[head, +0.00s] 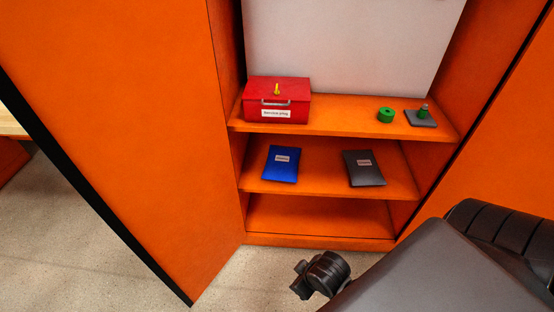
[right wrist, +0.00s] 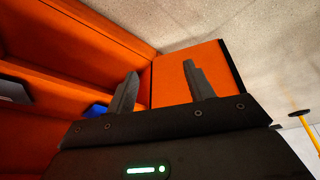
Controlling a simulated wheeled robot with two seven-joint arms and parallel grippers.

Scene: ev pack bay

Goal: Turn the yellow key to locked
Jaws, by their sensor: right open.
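The yellow key (head: 277,89) stands up from the top of a red box (head: 292,90) in the head view. My right arm comes in at the lower right of the head view. My left gripper is not in view.
A green ring (head: 386,115) and a dark plate with a green-topped peg (head: 421,117) sit right of the box. A blue packet (head: 281,165) and a dark grey packet (head: 364,169) lie on the shelf below. An open orange door (head: 125,110) flanks the cabinet's left.

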